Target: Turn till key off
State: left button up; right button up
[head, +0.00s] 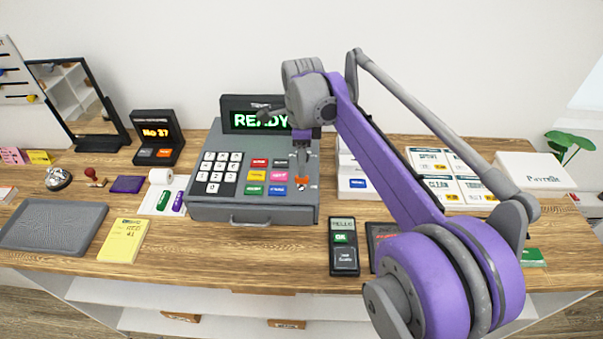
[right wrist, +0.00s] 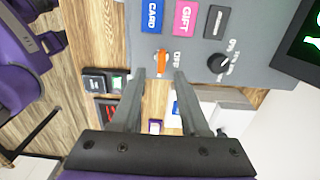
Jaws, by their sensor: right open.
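The grey till (head: 255,208) stands on the wooden counter, its display reading READY. An orange key (head: 303,184) sits at the right end of its sloped key panel. In the right wrist view the orange key (right wrist: 160,62) shows beside the printed word OFF. My right gripper (head: 302,170) points down at the key from above. In the right wrist view its fingers (right wrist: 160,75) are open, one on each side of the key, with visible gaps; contact is not seen. The key's base is partly hidden in the head view. My left gripper is not in view.
A black knob (right wrist: 219,63) is beside the key on the till panel. Coloured buttons (head: 267,176) lie left of the key. A card terminal (head: 343,246) stands in front of the till. White boxes (head: 352,180) stand close on its right.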

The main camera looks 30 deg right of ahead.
aim_at(302, 181)
jog(key=shift+w+f, duration=0.1)
jog(key=shift+f, duration=2.3)
grip_shut()
